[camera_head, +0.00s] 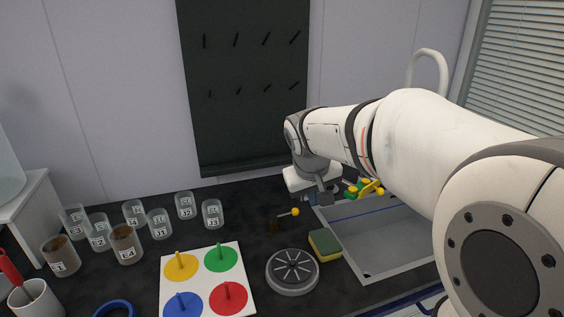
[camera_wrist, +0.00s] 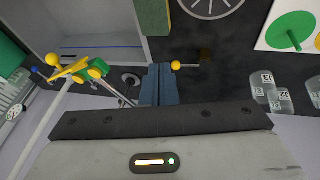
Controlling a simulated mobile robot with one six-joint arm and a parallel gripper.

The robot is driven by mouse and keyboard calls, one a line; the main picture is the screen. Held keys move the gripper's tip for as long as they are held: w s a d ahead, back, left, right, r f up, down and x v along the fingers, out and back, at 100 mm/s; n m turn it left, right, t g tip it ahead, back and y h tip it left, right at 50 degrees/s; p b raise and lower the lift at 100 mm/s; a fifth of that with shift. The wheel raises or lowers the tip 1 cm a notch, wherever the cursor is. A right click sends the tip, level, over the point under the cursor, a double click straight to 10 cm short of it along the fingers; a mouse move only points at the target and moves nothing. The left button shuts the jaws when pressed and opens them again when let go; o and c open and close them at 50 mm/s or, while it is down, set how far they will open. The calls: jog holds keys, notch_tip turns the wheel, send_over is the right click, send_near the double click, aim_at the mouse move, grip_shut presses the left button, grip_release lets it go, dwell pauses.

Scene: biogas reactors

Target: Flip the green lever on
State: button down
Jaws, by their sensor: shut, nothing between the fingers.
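A green disc (camera_head: 222,259) with an upright green peg lies on a white board; it also shows in the wrist view (camera_wrist: 290,32). A green and yellow fixture (camera_head: 366,188) with yellow knobs is at the sink's back edge, partly hidden by my arm; in the wrist view (camera_wrist: 88,70) it is left of my fingers. I cannot tell which is the green lever or whether it is on. My gripper (camera_head: 327,199) is shut and empty above the counter; its fingers (camera_wrist: 160,85) touch neither in the wrist view. A yellow-knobbed rod (camera_head: 288,213) stands close by.
The white board (camera_head: 205,250) also holds yellow, blue and red discs. A round grey plate (camera_head: 292,271) and a sponge (camera_head: 325,245) lie beside the grey sink (camera_head: 378,265). Several labelled cups (camera_head: 125,245) stand at left. My arm crosses above the sink.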

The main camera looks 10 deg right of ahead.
jog(key=w+a+t, duration=0.1)
jog(key=w+a, duration=0.1)
jog(key=w, duration=0.6)
jog(key=w+a+n+h, duration=0.1)
jog(key=w+a, duration=0.1)
jog(key=w, duration=0.6)
jog(key=shift+a+r+t+b, duration=0.15)
jog(key=shift+a+t+b, duration=0.25)
jog(key=shift+b, duration=0.05)
jog(key=w+d+f+p, duration=0.1)
jog(key=w+d+f, duration=0.5)
jog(key=f, duration=0.3)
jog(key=shift+w+d, duration=0.2)
